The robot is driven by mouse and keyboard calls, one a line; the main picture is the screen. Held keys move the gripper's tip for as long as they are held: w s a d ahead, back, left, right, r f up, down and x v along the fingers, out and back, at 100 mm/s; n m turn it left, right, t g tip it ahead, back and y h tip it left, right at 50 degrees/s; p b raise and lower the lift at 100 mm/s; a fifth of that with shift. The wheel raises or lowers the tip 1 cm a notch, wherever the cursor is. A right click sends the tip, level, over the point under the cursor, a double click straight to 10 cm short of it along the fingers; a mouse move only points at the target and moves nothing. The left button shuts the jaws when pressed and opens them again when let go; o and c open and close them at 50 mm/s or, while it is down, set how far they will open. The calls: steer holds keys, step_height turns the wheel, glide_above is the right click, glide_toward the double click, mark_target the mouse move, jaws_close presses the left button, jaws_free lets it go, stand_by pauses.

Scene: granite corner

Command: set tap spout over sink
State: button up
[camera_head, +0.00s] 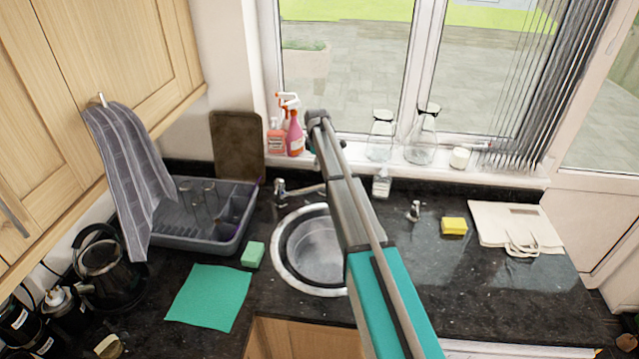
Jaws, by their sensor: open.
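The metal tap (280,189) stands on the dark worktop at the back left of the round sink. Its thin spout (306,189) points right, along the back of the sink rim, and its far end meets the outline of my arm, so I cannot tell exactly where it ends. The round steel sink (282,262) shows an empty bowl, its right side covered by my arm. My arm reaches from the bottom right up across the sink towards the window. I cannot make out my gripper's fingers.
A grey dish rack (200,237) with glasses stands left of the tap. A green sponge (253,254) and teal cloth (208,296) lie left of the sink. Right are a small metal fitting (414,211), yellow sponge (454,226) and cloth bag (515,226). Bottles (294,134) stand by the window.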

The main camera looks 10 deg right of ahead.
mark_target(319, 188)
steer(key=shift+d, duration=0.1)
steer(key=shift+f, duration=0.2)
steer(key=f+b, duration=0.9)
steer(key=w+f+b, duration=0.1)
steer(key=f+b, duration=0.3)
steer(key=shift+d+f+b, duration=0.15)
steer(key=shift+b, duration=0.25)
stand_by(0.5)
stand_by(0.3)
jaws_close()
